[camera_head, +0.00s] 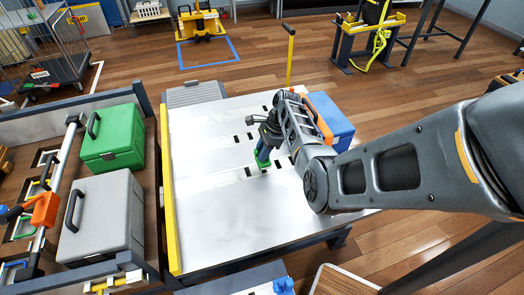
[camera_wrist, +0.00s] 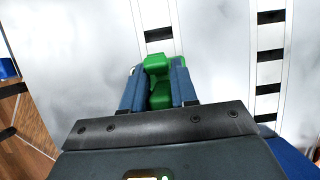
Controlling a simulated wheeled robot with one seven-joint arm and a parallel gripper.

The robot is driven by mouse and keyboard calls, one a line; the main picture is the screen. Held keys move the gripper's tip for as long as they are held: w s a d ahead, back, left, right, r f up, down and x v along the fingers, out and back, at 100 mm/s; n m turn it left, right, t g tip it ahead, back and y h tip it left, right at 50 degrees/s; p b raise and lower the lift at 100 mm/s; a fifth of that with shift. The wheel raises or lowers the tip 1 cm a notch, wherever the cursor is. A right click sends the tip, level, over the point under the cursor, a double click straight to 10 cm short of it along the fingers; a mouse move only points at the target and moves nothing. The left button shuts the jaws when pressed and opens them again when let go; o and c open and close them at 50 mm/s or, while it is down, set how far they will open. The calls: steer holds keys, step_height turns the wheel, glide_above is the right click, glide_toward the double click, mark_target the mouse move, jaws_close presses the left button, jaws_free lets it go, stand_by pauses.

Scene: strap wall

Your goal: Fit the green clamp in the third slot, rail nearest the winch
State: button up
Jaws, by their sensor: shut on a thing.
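My gripper (camera_head: 263,156) is shut on the green clamp (camera_head: 264,163), low over the white table (camera_head: 225,215). In the wrist view the green clamp (camera_wrist: 159,82) sits between the two blue fingers of my gripper (camera_wrist: 159,90). A rail (camera_wrist: 153,30) with black slots runs up from just beyond the clamp. A second slotted rail (camera_wrist: 270,55) lies to the right. In the head view I cannot tell whether the clamp touches the table; my arm hides part of the slots. I cannot tell for sure which thing is the winch.
A yellow strip (camera_head: 167,190) edges the table's left side. A green case (camera_head: 112,140) and a grey case (camera_head: 102,215) stand on the left bench. A blue box (camera_head: 333,118) stands behind my arm. The table's near part is clear.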

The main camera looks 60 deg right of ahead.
steer(key=shift+f+b, duration=0.9)
steer(key=shift+f, duration=0.5)
steer(key=o, duration=1.1)
steer(key=p+v, duration=0.1)
steer(key=v, duration=0.6)
steer(key=shift+s+d+r, duration=0.15)
steer(key=shift+s+r, duration=0.05)
steer(key=shift+r, duration=0.15)
